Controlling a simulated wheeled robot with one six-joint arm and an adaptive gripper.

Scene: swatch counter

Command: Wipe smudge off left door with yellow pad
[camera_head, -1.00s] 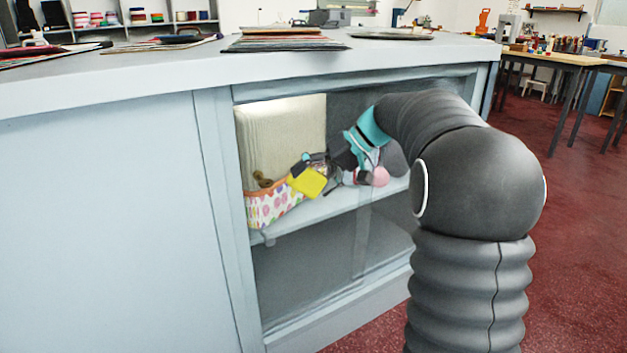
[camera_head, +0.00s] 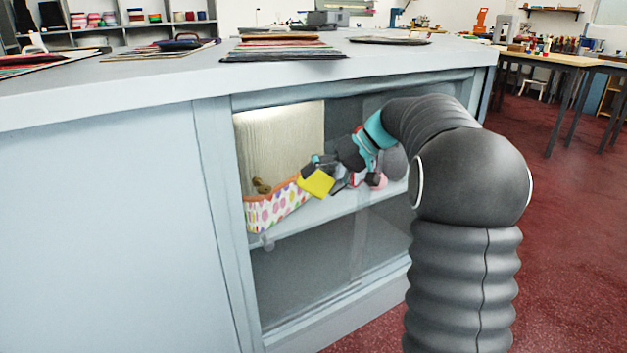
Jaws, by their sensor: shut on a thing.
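The yellow pad (camera_head: 317,183) is held at the end of my gripper (camera_head: 312,172), in front of the cabinet opening. My gripper is shut on it; the fingertips are small and partly hidden by the pad. The cabinet's glass door (camera_head: 385,245) shows as a faint clear pane with a vertical edge near the middle of the opening. A brownish smudge (camera_head: 261,186) shows at the left of the opening, left of the pad and apart from it. I cannot tell whether the pad touches the glass.
A polka-dot box (camera_head: 272,210) stands on the cabinet shelf (camera_head: 325,215), with a pale upright panel (camera_head: 285,145) behind. A pink round thing (camera_head: 378,181) is partly hidden by my arm. Swatches (camera_head: 283,50) lie on the counter top (camera_head: 190,78).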

